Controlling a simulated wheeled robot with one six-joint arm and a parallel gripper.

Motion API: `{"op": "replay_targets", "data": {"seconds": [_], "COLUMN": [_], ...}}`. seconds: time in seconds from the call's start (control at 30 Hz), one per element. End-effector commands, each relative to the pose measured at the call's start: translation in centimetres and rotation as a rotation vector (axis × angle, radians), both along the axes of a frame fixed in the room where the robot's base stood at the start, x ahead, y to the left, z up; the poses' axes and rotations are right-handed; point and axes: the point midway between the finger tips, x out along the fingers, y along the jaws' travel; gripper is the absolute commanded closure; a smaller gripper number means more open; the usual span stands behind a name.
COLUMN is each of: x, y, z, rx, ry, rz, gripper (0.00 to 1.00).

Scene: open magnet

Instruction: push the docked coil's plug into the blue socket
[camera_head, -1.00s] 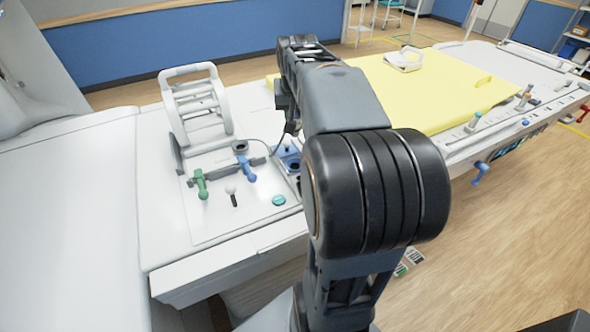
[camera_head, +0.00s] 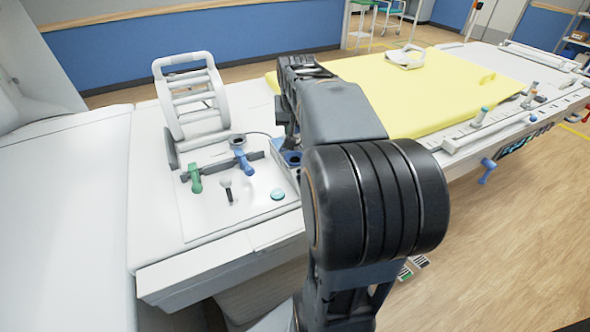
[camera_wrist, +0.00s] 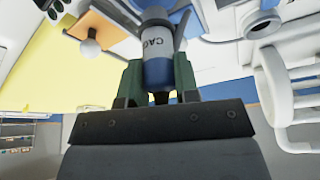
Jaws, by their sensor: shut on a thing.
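The coil (camera_head: 190,100) is a white ladder-like frame standing on the white bed end. In the wrist view its frame (camera_wrist: 275,85) curves at the right. My gripper (camera_wrist: 157,72) has green finger pads shut on the plug (camera_wrist: 155,42), a grey cylinder with dark lettering and a blue lower part. The plug's far end lies near the wrist view's top edge; I cannot tell how far it is inside anything. The blue socket (camera_head: 292,157) shows as a blue block beside my arm, which hides part of it. My gripper is mostly hidden behind my arm in the head view.
A yellow mattress (camera_head: 430,90) lies beyond my arm. Open floor is at right.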

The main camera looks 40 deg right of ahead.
Motion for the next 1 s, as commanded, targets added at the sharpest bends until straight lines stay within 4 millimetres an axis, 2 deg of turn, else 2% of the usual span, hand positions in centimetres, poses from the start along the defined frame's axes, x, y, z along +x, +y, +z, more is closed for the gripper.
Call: {"op": "replay_targets", "data": {"seconds": [0.03,0.2,1.0], "x": [0.0,0.0,0.0], "y": [0.0,0.0,0.0], "z": [-1.0,-2.1,-2.7], "rx": [0.000,-0.001,-0.001], "ry": [0.000,-0.002,-0.001], "rz": [0.000,0.000,0.000], "gripper": [0.96,0.96,0.96]}}
